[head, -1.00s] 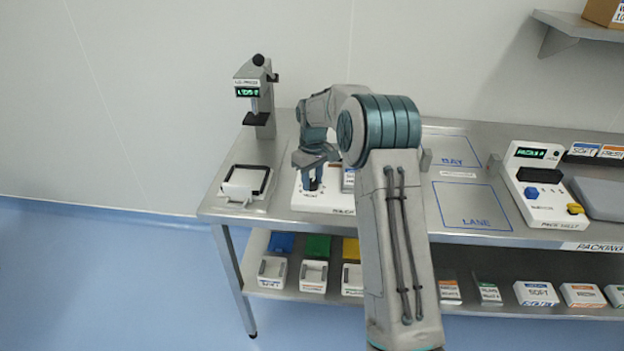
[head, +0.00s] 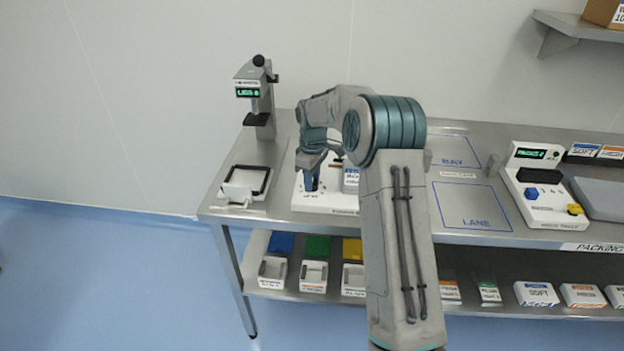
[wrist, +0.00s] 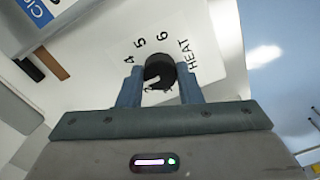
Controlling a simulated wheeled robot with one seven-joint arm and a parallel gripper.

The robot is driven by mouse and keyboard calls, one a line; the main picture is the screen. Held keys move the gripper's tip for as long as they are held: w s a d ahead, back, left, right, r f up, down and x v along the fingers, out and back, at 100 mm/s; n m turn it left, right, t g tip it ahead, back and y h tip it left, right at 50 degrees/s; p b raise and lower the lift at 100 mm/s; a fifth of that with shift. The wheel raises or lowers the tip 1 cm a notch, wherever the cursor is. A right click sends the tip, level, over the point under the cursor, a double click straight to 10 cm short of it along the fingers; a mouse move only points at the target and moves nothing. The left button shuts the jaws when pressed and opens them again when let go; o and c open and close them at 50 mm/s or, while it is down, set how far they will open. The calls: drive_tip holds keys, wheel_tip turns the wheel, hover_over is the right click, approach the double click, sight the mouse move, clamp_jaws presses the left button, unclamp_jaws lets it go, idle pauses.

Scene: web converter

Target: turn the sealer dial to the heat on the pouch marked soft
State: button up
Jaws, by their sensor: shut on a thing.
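The sealer's black dial (wrist: 158,72) shows in the wrist view on a white panel, with the figures 4, 5 and 6 and the word HEAT printed around it. A light mark shows on the dial's near side; the figure it points to cannot be read. My gripper (wrist: 160,78) is shut on the dial, one blue finger on each side. In the head view my gripper (head: 312,178) reaches down onto the white sealer (head: 325,202). A white pouch-like item with a blue label (head: 351,180) stands on the sealer, partly hidden by my arm; its text is unclear.
A press with a green display (head: 258,95) stands at the back left, and a white tray (head: 246,185) lies before it. A pack machine (head: 540,190) is at right. Blue outlined areas, one marked LANE (head: 472,207), are bare. Several labelled boxes fill the lower shelf (head: 390,292).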

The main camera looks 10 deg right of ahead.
drive_tip(key=o, duration=1)
drive_tip(key=shift+r, duration=0.1)
wheel_tip(320, 180, up, 14)
drive_tip(key=shift+w+f+b, duration=0.1)
drive_tip(key=shift+f+b, duration=0.05)
drive_tip(key=shift+b, duration=0.4)
